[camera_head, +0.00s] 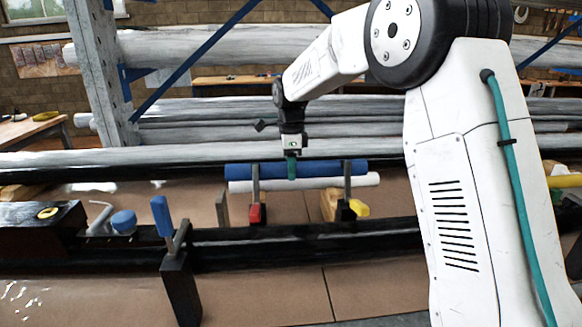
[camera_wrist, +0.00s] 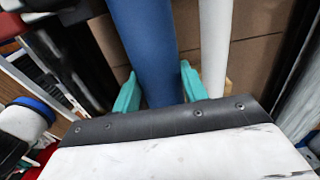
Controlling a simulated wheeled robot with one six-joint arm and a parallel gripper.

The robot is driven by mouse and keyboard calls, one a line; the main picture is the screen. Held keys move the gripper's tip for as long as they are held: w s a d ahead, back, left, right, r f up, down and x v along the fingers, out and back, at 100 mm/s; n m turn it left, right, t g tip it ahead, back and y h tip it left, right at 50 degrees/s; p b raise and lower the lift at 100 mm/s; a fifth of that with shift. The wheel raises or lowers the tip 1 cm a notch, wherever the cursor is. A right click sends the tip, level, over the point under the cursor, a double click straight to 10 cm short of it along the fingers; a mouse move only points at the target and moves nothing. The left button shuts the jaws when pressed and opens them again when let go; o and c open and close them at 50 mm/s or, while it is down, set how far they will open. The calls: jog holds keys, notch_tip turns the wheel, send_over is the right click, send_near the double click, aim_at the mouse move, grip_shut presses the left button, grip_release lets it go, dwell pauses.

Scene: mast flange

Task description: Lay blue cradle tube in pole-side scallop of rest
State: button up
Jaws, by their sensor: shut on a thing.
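The blue tube (camera_head: 310,168) lies level, left to right, in the head view. My gripper (camera_head: 291,168) comes down from above onto its middle. In the wrist view, the teal fingers (camera_wrist: 158,88) sit on both sides of the blue tube (camera_wrist: 142,35), which is held between them. A white tube (camera_head: 310,184) runs parallel to it, just below it in the head view, and beside it on the right in the wrist view (camera_wrist: 214,45).
A long black pole (camera_head: 310,250) runs across the front. A blue-handled clamp (camera_head: 162,215) stands there. A blue-capped jar (camera_head: 123,221) stands left. Large grey pipes (camera_head: 200,47) lie behind.

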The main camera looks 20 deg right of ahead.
notch_tip(320, 180, down, 10)
jog(key=shift+a+r, duration=0.15)
jog(key=shift+r, duration=0.05)
dwell(0.8)
jog(key=o, duration=1.3)
notch_tip(320, 180, up, 8)
jog(key=shift+f, duration=0.1)
